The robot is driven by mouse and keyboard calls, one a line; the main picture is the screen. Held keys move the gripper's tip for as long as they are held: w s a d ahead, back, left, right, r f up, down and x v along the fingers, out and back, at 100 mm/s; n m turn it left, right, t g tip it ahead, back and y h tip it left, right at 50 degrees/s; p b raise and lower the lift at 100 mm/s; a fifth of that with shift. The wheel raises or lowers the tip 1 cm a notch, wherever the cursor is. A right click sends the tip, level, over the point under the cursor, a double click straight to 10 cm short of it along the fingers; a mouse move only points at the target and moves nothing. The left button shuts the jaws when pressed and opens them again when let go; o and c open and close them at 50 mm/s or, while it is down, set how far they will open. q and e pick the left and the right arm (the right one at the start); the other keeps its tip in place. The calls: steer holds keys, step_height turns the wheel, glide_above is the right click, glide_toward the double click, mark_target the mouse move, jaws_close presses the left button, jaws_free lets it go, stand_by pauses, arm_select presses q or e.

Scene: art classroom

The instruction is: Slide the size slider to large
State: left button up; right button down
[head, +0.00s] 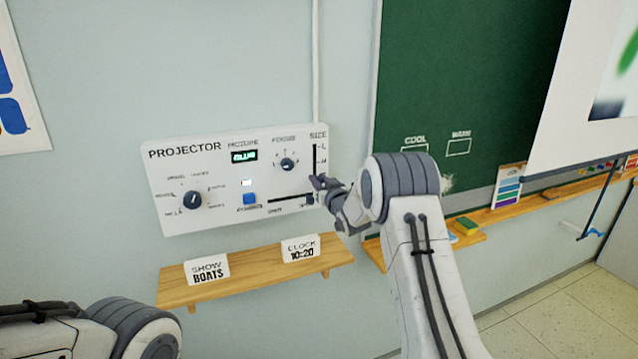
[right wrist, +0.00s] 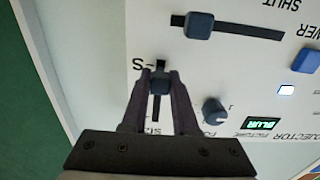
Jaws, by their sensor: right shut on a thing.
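The projector panel (head: 220,168) is mounted on the wall. Its size slider has a vertical slot (head: 314,156) at the panel's right end, with L at the top and M below it. The slider's dark blue knob (right wrist: 160,84) sits beside the S mark in the right wrist view, at the slot's end away from the SIZE label. My right gripper (head: 318,183) is shut on this knob, one finger on each side. In the head view, the gripper hides the knob and the slot's lower end. My left arm enters at the lower left, but its gripper is out of view.
Just below is a horizontal slider with its own knob (right wrist: 200,25). A blue button (head: 250,198), a focus knob (head: 288,164) and a larger dial (head: 192,200) are also on the panel. A wooden shelf (head: 240,284) with two cards juts out below.

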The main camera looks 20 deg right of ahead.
mark_target(314, 144)
step_height(314, 144, up, 10)
steer(key=shift+f, duration=0.1)
steer(key=c, duration=0.7)
jaws_free()
steer(key=shift+c, duration=0.2)
steer(key=shift+o, duration=0.3)
steer(key=shift+f, duration=0.1)
